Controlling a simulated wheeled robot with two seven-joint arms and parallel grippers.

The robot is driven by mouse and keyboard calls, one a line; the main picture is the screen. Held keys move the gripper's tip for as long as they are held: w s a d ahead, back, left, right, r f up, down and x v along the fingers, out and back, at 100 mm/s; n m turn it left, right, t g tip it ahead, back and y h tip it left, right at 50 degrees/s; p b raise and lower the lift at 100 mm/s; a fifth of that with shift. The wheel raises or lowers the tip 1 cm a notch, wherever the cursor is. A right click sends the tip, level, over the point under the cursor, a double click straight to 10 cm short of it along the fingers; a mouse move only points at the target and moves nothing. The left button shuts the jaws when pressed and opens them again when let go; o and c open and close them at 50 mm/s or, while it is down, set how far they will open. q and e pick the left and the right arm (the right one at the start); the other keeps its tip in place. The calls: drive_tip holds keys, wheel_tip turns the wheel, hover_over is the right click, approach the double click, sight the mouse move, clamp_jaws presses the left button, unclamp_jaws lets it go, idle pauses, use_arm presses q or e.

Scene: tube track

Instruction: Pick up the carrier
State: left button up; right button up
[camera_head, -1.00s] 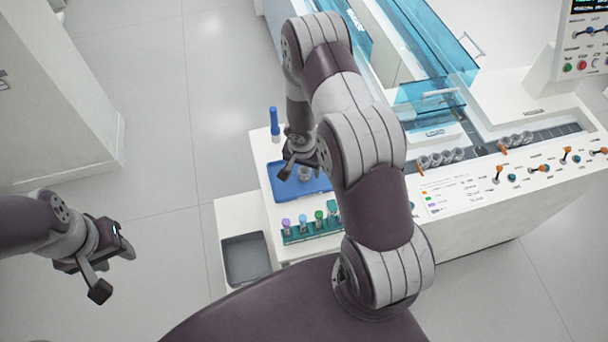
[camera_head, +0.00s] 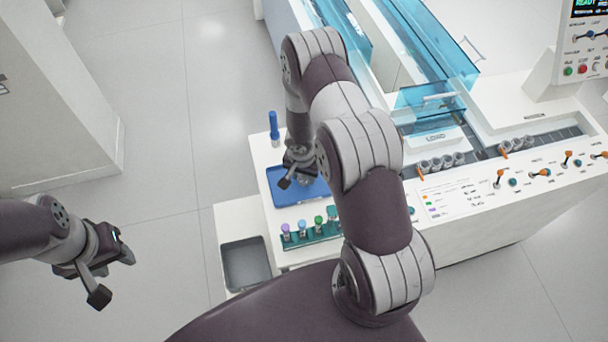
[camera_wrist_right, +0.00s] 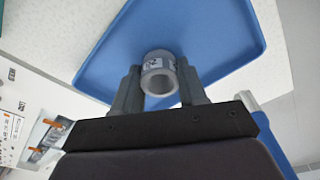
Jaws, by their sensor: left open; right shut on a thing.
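The carrier (camera_wrist_right: 158,77) is a short grey cylinder with a hollow top and a pale printed label. In the right wrist view it sits between the two fingers of my right gripper (camera_wrist_right: 160,90), which is shut on it. The blue tray (camera_wrist_right: 115,45) lies behind it; I cannot tell whether the carrier touches the tray. In the head view my right gripper (camera_head: 294,178) is over the blue tray (camera_head: 312,192), and my arm hides the carrier. My left gripper (camera_head: 113,280) is open and empty, out over the floor at the left.
A teal rack (camera_head: 308,236) with several capped tubes stands in front of the tray. A blue upright tool (camera_head: 274,127) stands behind it. A grey bin (camera_head: 246,264) is at the front left. Several carriers (camera_head: 440,162) sit in the track at the right.

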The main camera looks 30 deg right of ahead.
drive_tip(key=r+p, duration=0.1)
drive_tip(key=r, duration=0.1)
drive_tip(key=d+r+p, duration=0.1)
drive_tip(key=r, duration=0.2)
drive_tip(key=shift+d+p, duration=0.15)
drive_tip(key=shift+p, duration=0.15)
drive_tip(key=d+r+p, duration=1)
drive_tip(key=shift+w+d+r, duration=0.15)
drive_tip(key=shift+w+r, duration=0.05)
drive_tip(key=shift+r, duration=0.05)
